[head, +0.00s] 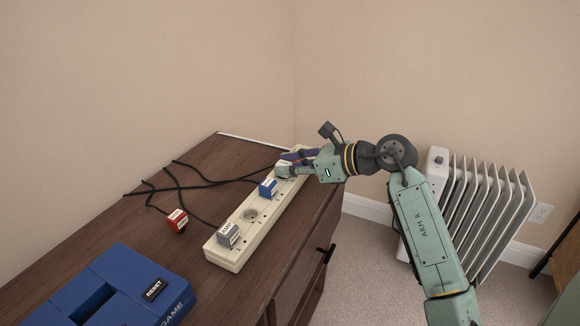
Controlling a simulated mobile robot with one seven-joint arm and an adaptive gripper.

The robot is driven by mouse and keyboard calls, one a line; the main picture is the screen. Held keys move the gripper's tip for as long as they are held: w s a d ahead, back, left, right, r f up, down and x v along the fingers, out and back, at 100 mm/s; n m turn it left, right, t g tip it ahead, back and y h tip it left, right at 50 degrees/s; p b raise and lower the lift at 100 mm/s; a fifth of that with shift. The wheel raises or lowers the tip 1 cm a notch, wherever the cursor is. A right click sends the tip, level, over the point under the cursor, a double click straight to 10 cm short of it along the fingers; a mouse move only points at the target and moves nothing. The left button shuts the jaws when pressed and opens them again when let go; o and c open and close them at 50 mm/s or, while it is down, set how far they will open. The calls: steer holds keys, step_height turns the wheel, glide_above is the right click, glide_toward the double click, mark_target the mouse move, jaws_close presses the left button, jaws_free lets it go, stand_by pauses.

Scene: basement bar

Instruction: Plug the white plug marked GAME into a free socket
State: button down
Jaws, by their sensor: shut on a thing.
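The long cream power strip (232,255) lies at the right edge of the dark wooden cabinet top. A bare round socket (251,214) shows between a grey plug (228,236) and a blue plug (268,187), both on the strip. My gripper (284,170) is over the strip's far part, pointing left, shut on a small pale thing at its tips. This appears to be the white plug (281,171); its GAME label cannot be read. My gripper hides much of the strip's far end, where a dark purple-blue thing (291,156) partly shows.
A red plug (177,220) with a white label lies left of the strip. Black cables (205,183) cross the cabinet top (135,228). A blue console (120,285) sits at the front left. A white radiator (490,205) stands on the floor at right. Walls close the back.

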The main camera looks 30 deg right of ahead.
steer(key=c, duration=1.2)
jaws_free()
steer(key=shift+c, duration=0.2)
steer(key=v, duration=1.2)
steer(key=shift+d, duration=0.1)
